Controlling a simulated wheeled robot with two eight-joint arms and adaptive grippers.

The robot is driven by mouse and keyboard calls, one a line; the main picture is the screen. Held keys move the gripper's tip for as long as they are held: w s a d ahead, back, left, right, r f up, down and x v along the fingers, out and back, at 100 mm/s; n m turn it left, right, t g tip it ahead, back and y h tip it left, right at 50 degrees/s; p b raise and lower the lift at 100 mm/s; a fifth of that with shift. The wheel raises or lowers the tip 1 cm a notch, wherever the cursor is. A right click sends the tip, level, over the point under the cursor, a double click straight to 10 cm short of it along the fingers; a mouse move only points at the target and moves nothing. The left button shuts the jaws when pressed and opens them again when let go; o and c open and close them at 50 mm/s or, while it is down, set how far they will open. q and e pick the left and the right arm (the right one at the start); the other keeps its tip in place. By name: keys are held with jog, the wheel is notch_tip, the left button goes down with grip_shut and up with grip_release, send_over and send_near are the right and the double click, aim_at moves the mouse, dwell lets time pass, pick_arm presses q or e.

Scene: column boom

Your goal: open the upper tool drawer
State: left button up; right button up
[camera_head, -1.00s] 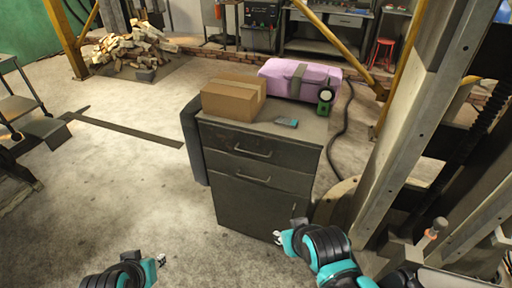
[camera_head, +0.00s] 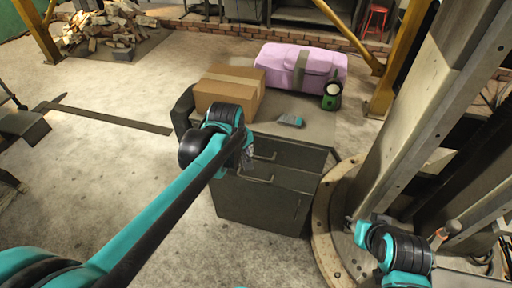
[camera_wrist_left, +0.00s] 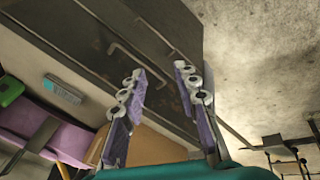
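The dark grey tool cabinet (camera_head: 262,209) stands at the middle of the head view. Its upper drawer front (camera_head: 298,153) is closed, with a bar handle (camera_head: 266,157) partly beside my left gripper. A lower drawer handle (camera_head: 257,179) shows below it. My left gripper (camera_head: 247,160) is at the left part of the drawer fronts. In the left wrist view its two fingers (camera_wrist_left: 160,85) are apart with nothing between them. The upper handle (camera_wrist_left: 125,50) lies beyond the fingertips there, apart from them. My right gripper (camera_head: 350,223) is at the lower right; its finger opening is too small to judge.
A cardboard box (camera_head: 230,88), a pink case (camera_head: 300,66), a green-black round device (camera_head: 332,96) and a small grey-teal item (camera_head: 291,120) sit on the cabinet top. A metal column (camera_head: 440,100) on a round base (camera_head: 324,240) stands close right.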

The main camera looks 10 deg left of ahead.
pick_arm(q)
jog(key=w+f+n+g+p, duration=0.2)
jog(key=w+f+n, duration=0.2)
jog(key=w+n, duration=0.45)
jog(key=shift+m, duration=0.65)
jog(key=w+f+b, duration=0.1)
jog(key=f, duration=0.1)
jog(key=w+f, duration=0.1)
jog(key=f, duration=0.2)
jog(key=f+b, duration=0.1)
jog(key=f, duration=0.1)
jog(key=shift+w+f+b, duration=0.25)
jog(key=shift+w+b, duration=0.05)
jog(key=shift+w, duration=0.1)
pick_arm(e)
jog(key=shift+r, duration=0.1)
pick_arm(q)
grip_shut()
